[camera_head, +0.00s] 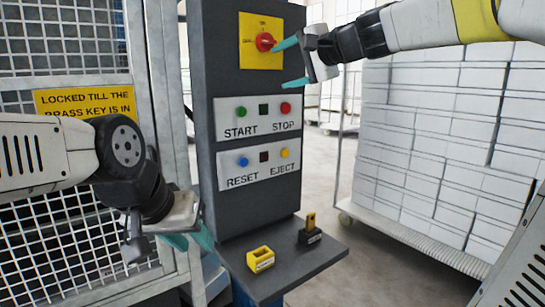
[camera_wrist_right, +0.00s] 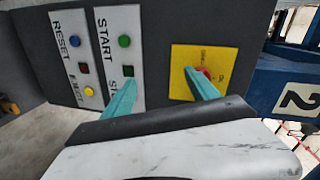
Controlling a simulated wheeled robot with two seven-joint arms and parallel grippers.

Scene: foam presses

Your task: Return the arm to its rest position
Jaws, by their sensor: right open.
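My right gripper (camera_head: 281,66) is open and empty in front of the upper part of the dark control panel (camera_head: 230,80). Its upper teal fingertip overlaps the yellow plate (camera_head: 250,29) near the red knob (camera_head: 264,41); I cannot tell if it touches. In the right wrist view my right gripper (camera_wrist_right: 160,90) has its fingers spread, one over the red knob (camera_wrist_right: 206,74) and one over the STOP label, hiding the stop button. My left gripper (camera_head: 190,240) hangs low at the left, beside the panel's base; its teal fingers are partly hidden and hold nothing visible.
A small shelf (camera_head: 290,268) under the panel bears a yellow block-like holder (camera_head: 260,258) and a dark holder with a yellow-brown piece (camera_head: 310,228). A mesh gate (camera_head: 60,220) stands left. A cart of white boxes (camera_head: 430,140) stands right, with bare floor between.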

